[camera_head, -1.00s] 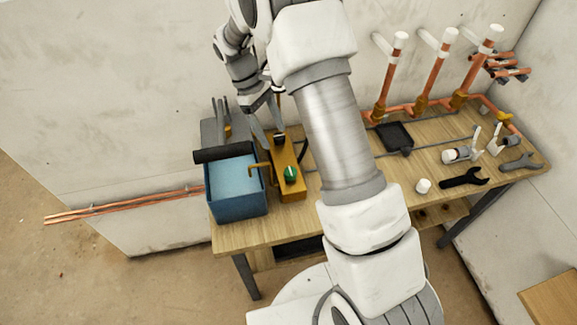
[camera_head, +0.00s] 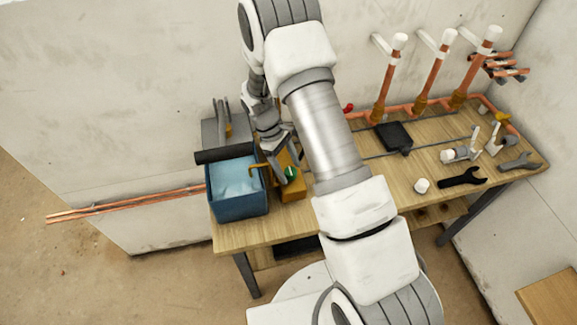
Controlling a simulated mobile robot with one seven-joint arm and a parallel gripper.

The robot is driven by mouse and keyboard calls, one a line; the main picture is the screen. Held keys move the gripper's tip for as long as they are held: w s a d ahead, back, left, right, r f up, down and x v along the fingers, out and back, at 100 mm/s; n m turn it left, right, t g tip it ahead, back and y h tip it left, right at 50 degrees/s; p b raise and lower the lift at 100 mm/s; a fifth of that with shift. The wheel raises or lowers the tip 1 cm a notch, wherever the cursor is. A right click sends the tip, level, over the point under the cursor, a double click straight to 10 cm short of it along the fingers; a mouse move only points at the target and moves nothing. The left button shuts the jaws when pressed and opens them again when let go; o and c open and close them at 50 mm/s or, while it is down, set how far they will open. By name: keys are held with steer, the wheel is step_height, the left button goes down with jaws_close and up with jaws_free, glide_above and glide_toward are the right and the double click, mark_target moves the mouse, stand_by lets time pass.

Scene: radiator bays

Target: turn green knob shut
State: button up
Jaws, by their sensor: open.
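The green knob (camera_head: 291,172) sits on the front part of a yellow-brown block (camera_head: 294,194) on the workbench. A brass spout (camera_head: 257,169) reaches left from the block over a blue bin (camera_head: 240,208) holding light-blue water. My gripper (camera_head: 282,172) points down at the knob with its jaws open. One finger shows at the knob's left side; the other finger is partly hidden. I cannot tell whether they touch the knob. The gripper hides the back of the block.
A black roll (camera_head: 222,154) lies behind the bin. A dark tray (camera_head: 394,137), a white cup (camera_head: 421,186) and wrenches (camera_head: 463,177) lie to the right on the bench. Copper pipes (camera_head: 432,85) stand along the back wall. Loose copper pipes (camera_head: 130,204) stick out left of the bench.

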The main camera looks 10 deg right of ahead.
jaws_close()
stand_by(0.4)
steer(key=m+b, duration=0.1)
steer(key=m, duration=0.1)
steer(key=m+y+b, duration=0.1)
steer(key=shift+w+d+f+m+g, duration=0.1)
steer(key=shift+w+m+g, duration=0.05)
steer(key=shift+m+g, duration=0.25)
steer(key=m+y+b, duration=0.2)
steer(key=m, duration=0.3)
steer(key=shift+d+m, duration=0.1)
steer(key=shift+m, duration=0.2)
steer(key=m+y+b, duration=0.1)
steer(key=m+y, duration=0.1)
steer(key=m, duration=0.2)
steer(key=shift+d, duration=0.15)
steer(key=shift+d+m+t+y+b, duration=0.1)
steer(key=shift+m+t+y+b, duration=0.15)
steer(key=shift+m, duration=0.85)
steer(key=shift+m+t+y+b, duration=0.2)
steer(key=shift+m+y, duration=0.15)
steer(key=shift+m, duration=0.75)
